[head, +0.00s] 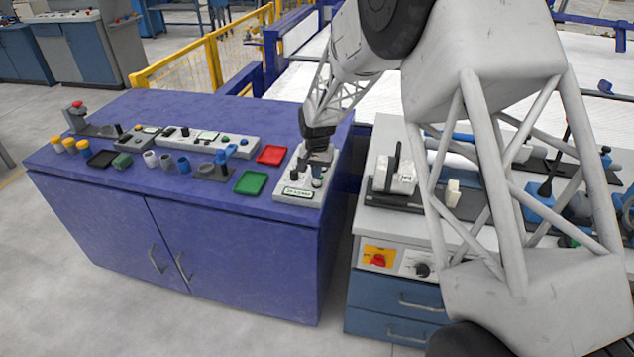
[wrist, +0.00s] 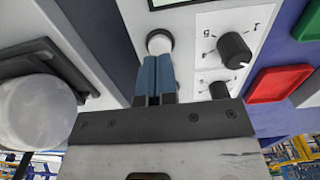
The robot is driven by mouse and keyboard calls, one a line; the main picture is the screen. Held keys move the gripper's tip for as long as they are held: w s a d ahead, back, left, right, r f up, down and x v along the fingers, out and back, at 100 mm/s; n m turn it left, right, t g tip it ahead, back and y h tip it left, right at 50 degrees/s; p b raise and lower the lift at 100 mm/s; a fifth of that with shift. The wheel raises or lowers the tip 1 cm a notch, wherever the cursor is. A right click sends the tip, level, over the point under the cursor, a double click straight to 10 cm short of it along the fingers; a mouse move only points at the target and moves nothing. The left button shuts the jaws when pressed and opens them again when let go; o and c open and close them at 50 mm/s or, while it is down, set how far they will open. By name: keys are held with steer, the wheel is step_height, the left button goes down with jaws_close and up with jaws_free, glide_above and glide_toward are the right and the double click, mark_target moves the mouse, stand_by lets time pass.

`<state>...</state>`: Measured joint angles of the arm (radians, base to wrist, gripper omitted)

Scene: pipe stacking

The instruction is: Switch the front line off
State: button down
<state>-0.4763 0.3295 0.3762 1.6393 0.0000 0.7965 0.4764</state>
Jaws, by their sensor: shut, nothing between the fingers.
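My gripper (head: 318,152) is over a light grey control box (head: 298,193) at the right end of the purple cabinet. In the wrist view its two blue fingers (wrist: 154,62) are shut together and empty. Their tips are at a round white button (wrist: 158,41) on the panel; I cannot tell whether they touch it. A black rotary knob (wrist: 234,49) with printed marks is right of the fingers, and a second black knob (wrist: 219,90) is below it. The box's label is too small to read surely. I cannot tell which control belongs to the front line.
A red tray (head: 271,155) and a green tray (head: 250,182) lie left of the box. Coloured cups, a long button panel (head: 210,142) and a red-topped post (head: 78,112) stand farther left. A blue-drawer bench (head: 395,295) with a red switch (head: 379,259) is right.

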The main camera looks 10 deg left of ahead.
mark_target(317, 182)
steer(key=shift+f, duration=1.4)
stand_by(1.1)
steer(key=shift+r, duration=0.1)
stand_by(0.4)
steer(key=shift+r, duration=3.4)
steer(key=shift+d+r, duration=0.1)
